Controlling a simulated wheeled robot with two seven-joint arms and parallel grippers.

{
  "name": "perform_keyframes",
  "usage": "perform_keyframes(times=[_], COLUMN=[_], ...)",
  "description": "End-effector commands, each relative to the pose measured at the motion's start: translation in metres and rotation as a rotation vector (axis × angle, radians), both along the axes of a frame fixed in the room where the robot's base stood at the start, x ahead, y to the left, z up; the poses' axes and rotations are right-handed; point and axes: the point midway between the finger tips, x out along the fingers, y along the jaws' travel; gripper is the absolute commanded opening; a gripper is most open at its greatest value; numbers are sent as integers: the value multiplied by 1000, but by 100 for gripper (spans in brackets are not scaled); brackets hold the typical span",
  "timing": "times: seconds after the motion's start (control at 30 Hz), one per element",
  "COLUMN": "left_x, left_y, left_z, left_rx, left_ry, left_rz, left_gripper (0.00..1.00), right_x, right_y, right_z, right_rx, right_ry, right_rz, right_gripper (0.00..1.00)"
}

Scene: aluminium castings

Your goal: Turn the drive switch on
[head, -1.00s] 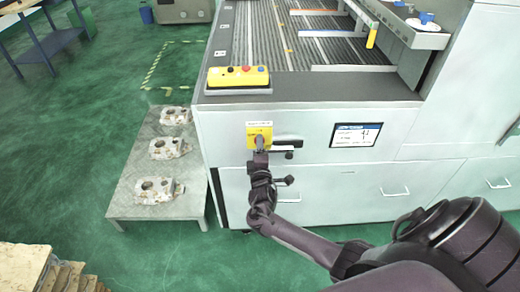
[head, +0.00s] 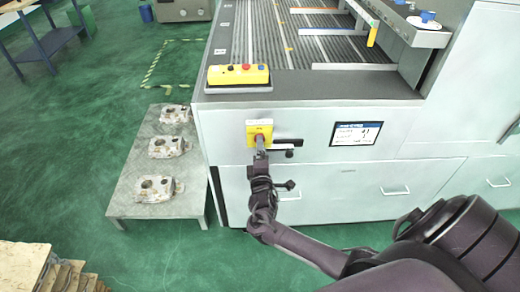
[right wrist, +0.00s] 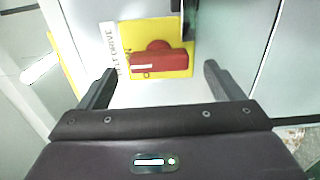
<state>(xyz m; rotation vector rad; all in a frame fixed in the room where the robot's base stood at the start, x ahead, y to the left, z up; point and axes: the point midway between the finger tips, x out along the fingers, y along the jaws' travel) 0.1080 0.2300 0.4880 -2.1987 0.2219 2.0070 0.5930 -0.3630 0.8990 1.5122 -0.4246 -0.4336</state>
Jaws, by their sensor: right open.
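The drive switch is a red handle (right wrist: 158,60) on a yellow plate (right wrist: 130,38), beside a label reading "...T DRIVE" in the right wrist view. In the head view the yellow plate (head: 259,131) is on the front of the grey machine, and my gripper partly covers the handle. My right gripper (right wrist: 155,85) is open, with one finger on each side below the handle. The handle is in front of the fingertips, apparently not held. In the head view the right gripper (head: 261,150) is at the plate's lower edge. My left gripper is not in view.
A yellow button box (head: 238,76) sits on the machine's top edge. A screen (head: 356,133) and drawer handles are on the machine front (head: 330,185). A low metal table (head: 190,205) with several castings (head: 166,147) stands to the left.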

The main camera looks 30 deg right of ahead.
Motion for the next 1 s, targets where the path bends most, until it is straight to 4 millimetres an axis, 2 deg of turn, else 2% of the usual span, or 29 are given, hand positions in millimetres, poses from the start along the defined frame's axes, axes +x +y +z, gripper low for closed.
perform_keyframes(times=[0.1, 0.33, 0.9, 1.0], left_x=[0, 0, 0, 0], left_y=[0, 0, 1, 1], left_z=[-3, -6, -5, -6], left_rx=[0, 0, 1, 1], left_ry=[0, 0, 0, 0], left_rz=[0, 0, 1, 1], left_gripper=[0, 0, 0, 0], right_x=[-20, -43, -45, -48], right_y=[12, 26, 28, 28], right_z=[-3, -1, -1, -11], right_rx=[2, 1, 1, 19], right_ry=[3, 1, 2, 17], right_rz=[2, 0, -1, 5], right_gripper=[87, 87, 87, 87])
